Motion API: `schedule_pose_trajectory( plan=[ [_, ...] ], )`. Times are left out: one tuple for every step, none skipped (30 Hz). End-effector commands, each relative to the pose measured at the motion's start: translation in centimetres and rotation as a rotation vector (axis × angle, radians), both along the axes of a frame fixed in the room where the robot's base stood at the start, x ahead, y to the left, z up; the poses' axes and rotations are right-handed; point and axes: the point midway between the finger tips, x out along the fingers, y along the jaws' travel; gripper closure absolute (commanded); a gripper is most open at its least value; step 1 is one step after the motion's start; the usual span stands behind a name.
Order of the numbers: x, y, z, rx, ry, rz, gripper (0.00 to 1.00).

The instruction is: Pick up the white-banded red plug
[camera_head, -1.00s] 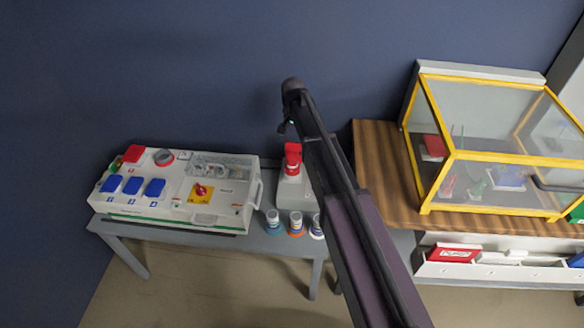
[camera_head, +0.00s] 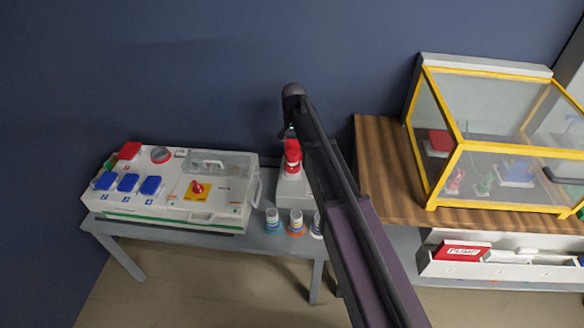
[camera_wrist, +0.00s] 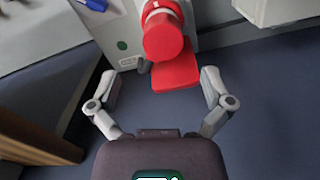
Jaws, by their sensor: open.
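A red plug (camera_head: 292,157) stands on a small grey-white box (camera_head: 293,192) at the right part of the grey table. In the wrist view the red plug (camera_wrist: 165,38) is a thick red cylinder with a pale band near the top edge, and a red flap (camera_wrist: 176,73) shows below it. My gripper (camera_wrist: 160,78) is open in the wrist view, its two fingers apart, with the plug beyond and between them. In the head view the gripper (camera_head: 290,133) is small and dark, just above the plug. My arm hides part of the box.
Three small banded plugs (camera_head: 296,223) stand at the table's front edge. A white panel box (camera_head: 225,210) with blue and red socket covers lies to the left. A yellow-framed clear case (camera_head: 490,207) stands on a wooden bench (camera_head: 385,190) to the right.

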Motion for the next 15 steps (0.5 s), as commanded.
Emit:
schedule_pose_trajectory(
  plan=[
    [0.0,0.0,-0.8,0.000,0.000,0.000,0.00],
    [0.0,0.0,-1.1,0.000,0.000,0.000,0.00],
    [0.0,0.0,-1.4,0.000,0.000,0.000,0.00],
    [0.0,0.0,-1.6,0.000,0.000,0.000,0.00],
    [0.0,0.0,-1.8,0.000,0.000,0.000,0.00],
    [0.0,0.0,-2.1,0.000,0.000,0.000,0.00],
    [0.0,0.0,-2.4,0.000,0.000,0.000,0.00],
    [0.0,0.0,-2.6,0.000,0.000,0.000,0.00],
    [0.0,0.0,-2.9,0.000,0.000,0.000,0.00],
    [0.0,0.0,-3.1,0.000,0.000,0.000,0.00],
    [0.0,0.0,-3.3,0.000,0.000,0.000,0.00],
    [0.0,0.0,-3.5,0.000,0.000,0.000,0.00],
    [0.0,0.0,-3.6,0.000,0.000,0.000,0.00],
    [0.0,0.0,-3.7,0.000,0.000,0.000,0.00],
    [0.0,0.0,-3.8,0.000,0.000,0.000,0.00]
  ],
)
